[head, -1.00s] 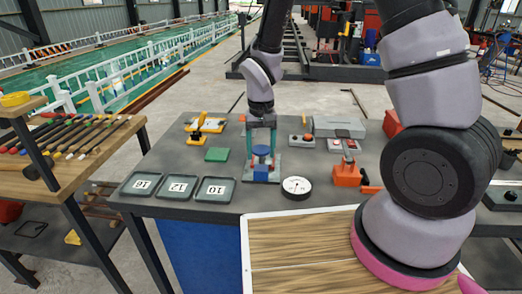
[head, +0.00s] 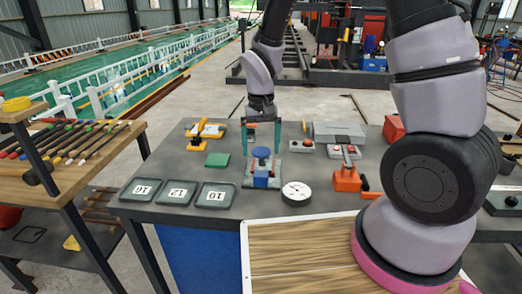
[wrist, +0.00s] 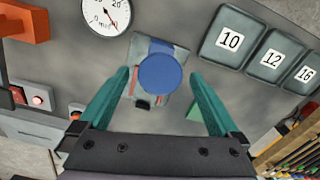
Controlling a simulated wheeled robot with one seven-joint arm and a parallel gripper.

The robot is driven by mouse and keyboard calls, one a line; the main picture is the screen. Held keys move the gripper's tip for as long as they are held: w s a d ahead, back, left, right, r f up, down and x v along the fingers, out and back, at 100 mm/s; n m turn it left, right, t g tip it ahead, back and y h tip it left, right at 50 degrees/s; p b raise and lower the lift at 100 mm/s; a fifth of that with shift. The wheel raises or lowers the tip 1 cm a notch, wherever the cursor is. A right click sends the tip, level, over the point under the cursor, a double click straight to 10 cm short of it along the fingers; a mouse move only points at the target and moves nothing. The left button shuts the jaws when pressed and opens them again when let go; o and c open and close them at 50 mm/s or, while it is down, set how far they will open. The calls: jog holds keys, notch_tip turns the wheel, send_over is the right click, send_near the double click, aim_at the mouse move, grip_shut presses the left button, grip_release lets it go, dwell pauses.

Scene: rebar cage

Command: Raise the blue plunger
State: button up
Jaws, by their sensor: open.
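The blue plunger (head: 261,153) has a round blue cap and stands upright on a small grey fixture (head: 250,183) on the dark table. In the wrist view its round cap (wrist: 160,75) shows from above, over the grey fixture (wrist: 150,45). My gripper (head: 261,147) is open above the fixture, its two green fingers on either side of the cap. In the wrist view the gripper (wrist: 160,73) has the cap between its fingertips, with gaps on both sides. The plunger's shaft is hidden under the cap in the wrist view.
A round dial gauge (head: 296,193) sits just right of the fixture. Numbered trays (head: 214,196) lie to the left and a green block (head: 217,159) stands behind them. An orange clamp-like block (head: 346,180) and a button box (head: 301,146) are to the right.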

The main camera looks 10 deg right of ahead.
notch_tip(320, 180, up, 9)
jog(key=shift+r, duration=0.2)
dwell(0.3)
jog(key=s+d+r+m+t, duration=0.1)
jog(key=s+d+r+t, duration=0.1)
jog(key=d+r, duration=0.4)
jog(key=s+d+r+m+t+y, duration=0.1)
jog(key=s+d+r+m+t, duration=0.1)
jog(key=s+d+r, duration=0.3)
jog(key=s+d+r+m+t+y, duration=0.1)
jog(key=s+d+r+t, duration=0.2)
jog(key=d+r, duration=0.4)
jog(key=shift+s+r+m, duration=0.3)
jog(key=shift+r, duration=0.95)
